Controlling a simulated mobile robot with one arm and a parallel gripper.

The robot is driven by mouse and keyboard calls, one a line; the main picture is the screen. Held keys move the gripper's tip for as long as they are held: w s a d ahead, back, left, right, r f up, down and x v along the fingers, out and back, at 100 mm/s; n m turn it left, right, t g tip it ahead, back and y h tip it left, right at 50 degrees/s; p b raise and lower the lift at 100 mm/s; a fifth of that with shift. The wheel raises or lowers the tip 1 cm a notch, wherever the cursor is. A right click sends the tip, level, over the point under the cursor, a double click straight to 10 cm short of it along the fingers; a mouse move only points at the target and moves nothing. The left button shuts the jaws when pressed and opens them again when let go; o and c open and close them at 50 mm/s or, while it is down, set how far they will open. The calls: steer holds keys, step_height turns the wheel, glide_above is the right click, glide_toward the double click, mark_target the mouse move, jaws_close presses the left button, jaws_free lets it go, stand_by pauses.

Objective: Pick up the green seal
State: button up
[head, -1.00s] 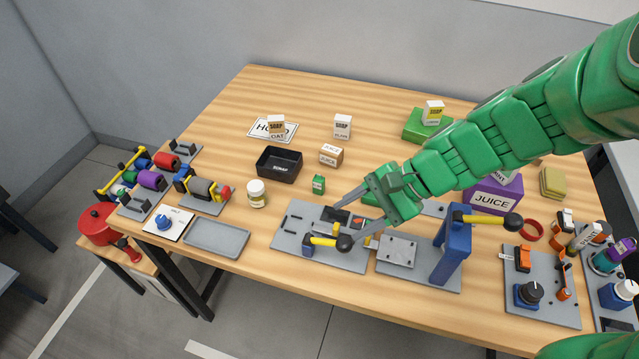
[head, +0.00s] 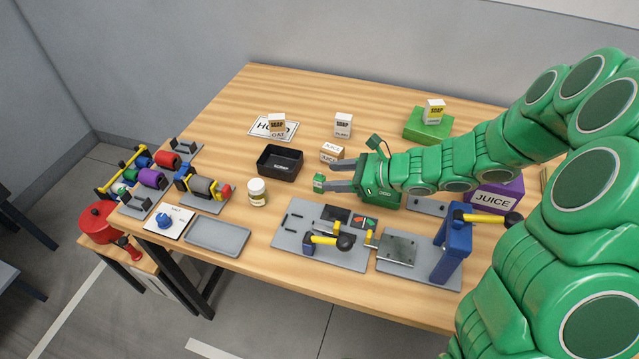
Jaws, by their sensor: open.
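A small green block (head: 319,182) with a pale label stands on the table right of the black scrap bin; it is the loose green piece that could be the green seal, but its lettering is too small to read. My gripper (head: 331,178) is open and points left at the block. Its two grey fingertips are at the block's right side, and the lower one overlaps it in the picture. I cannot tell whether they touch it. Nothing shows held.
The black scrap bin (head: 279,163) stands left of the block, with a white jar (head: 257,193) nearer the front. A grey fixture plate (head: 290,238) with a yellow-handled lever lies in front.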

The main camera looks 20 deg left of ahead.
mark_target(321, 178)
steer(key=shift+w+f+m+t, duration=0.25)
steer(key=shift+w+f+m, duration=0.2)
steer(key=shift+f, duration=0.2)
steer(key=shift+w+f+m+t, duration=0.25)
steer(key=shift+w+f+m, duration=0.2)
steer(key=shift+f, duration=0.15)
steer(key=shift+x, duration=3.75)
steer(key=shift+c, duration=0.3)
jaws_close()
